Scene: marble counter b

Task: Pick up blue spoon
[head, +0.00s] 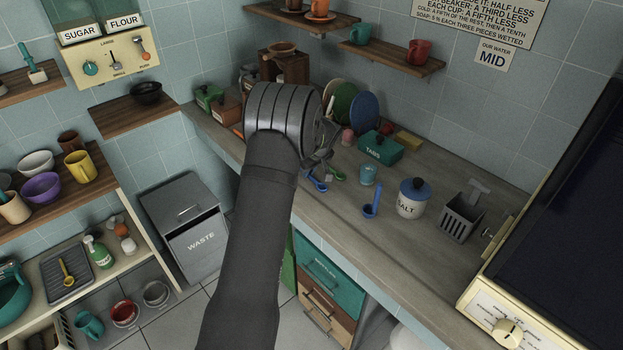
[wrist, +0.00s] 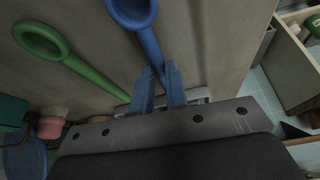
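The blue spoon (head: 319,185) lies on the counter beside a green spoon (head: 337,174), just below my gripper (head: 324,156) in the head view. In the wrist view the blue spoon (wrist: 148,43) runs down from the top edge, and its handle end reaches my gripper's fingertips (wrist: 160,82). The two fingers stand apart with a narrow gap, and the handle end shows at that gap. Whether they touch the handle cannot be told. The green spoon (wrist: 75,62) lies to the left in the wrist view. My arm hides part of the counter.
A teal cup (head: 369,174), another blue utensil (head: 371,205), the salt jar (head: 411,199) and a grey slotted holder (head: 460,222) stand to the right. A green box (head: 380,148) and plates (head: 363,112) are behind. The counter's front edge is near the spoon.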

